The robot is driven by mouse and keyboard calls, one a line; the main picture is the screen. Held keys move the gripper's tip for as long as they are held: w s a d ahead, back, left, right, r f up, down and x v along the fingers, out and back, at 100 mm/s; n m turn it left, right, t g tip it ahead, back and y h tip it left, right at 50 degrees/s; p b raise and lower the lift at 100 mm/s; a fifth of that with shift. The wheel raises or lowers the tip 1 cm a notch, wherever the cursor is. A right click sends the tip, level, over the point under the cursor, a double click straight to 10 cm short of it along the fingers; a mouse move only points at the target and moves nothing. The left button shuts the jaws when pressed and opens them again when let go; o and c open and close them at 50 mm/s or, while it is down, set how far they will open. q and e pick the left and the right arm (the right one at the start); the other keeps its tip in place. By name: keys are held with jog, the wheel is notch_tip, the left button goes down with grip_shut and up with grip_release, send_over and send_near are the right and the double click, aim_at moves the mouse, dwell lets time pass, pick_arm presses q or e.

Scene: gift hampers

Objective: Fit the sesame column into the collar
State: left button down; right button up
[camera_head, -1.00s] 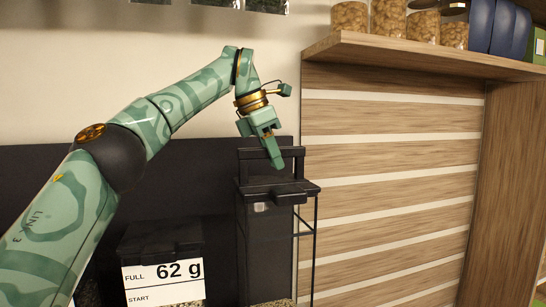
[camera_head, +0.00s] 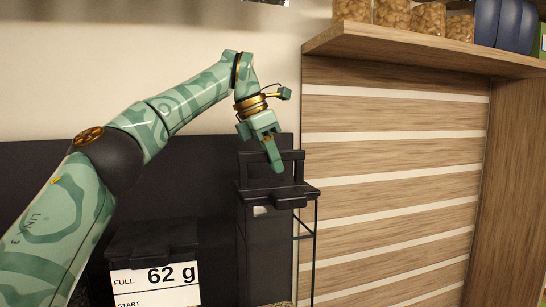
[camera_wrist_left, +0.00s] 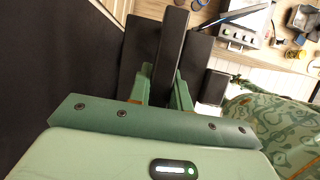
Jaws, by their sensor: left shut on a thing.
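My left gripper (camera_head: 275,165) points down at the top of a dark tall assembly in the head view. In the left wrist view its two green fingers (camera_wrist_left: 164,88) are shut on a black bar, the upper part of the sesame column (camera_wrist_left: 170,45). In the head view the column (camera_head: 268,240) looks dark and upright, with a small pale patch under a black ledge. The black collar (camera_head: 305,190) seems to be that ledge, on thin legs. Whether the column sits inside the collar or just behind it, I cannot tell. My right gripper is out of view.
A black bin (camera_head: 150,245) with a "FULL 62 g" label (camera_head: 155,282) stands left of the column. A wooden slatted panel (camera_head: 390,180) rises at the right. Above it a shelf (camera_head: 420,50) holds several jars (camera_head: 392,13) and blue items (camera_head: 505,25).

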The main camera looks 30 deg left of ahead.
aim_at(277, 184)
pick_arm(q)
jog(key=shift+s+d+f+b, duration=0.1)
jog(key=shift+f+b, duration=0.35)
jog(key=shift+f, duration=0.25)
jog(key=shift+s+d+f+b, duration=0.1)
jog(key=shift+f+b, duration=0.35)
jog(key=shift+f, duration=0.25)
jog(key=shift+w+a+f, duration=0.1)
jog(key=shift+a+f, duration=0.05)
jog(key=shift+f, duration=0.2)
dwell(0.4)
jog(key=shift+p, duration=0.55)
dwell(0.5)
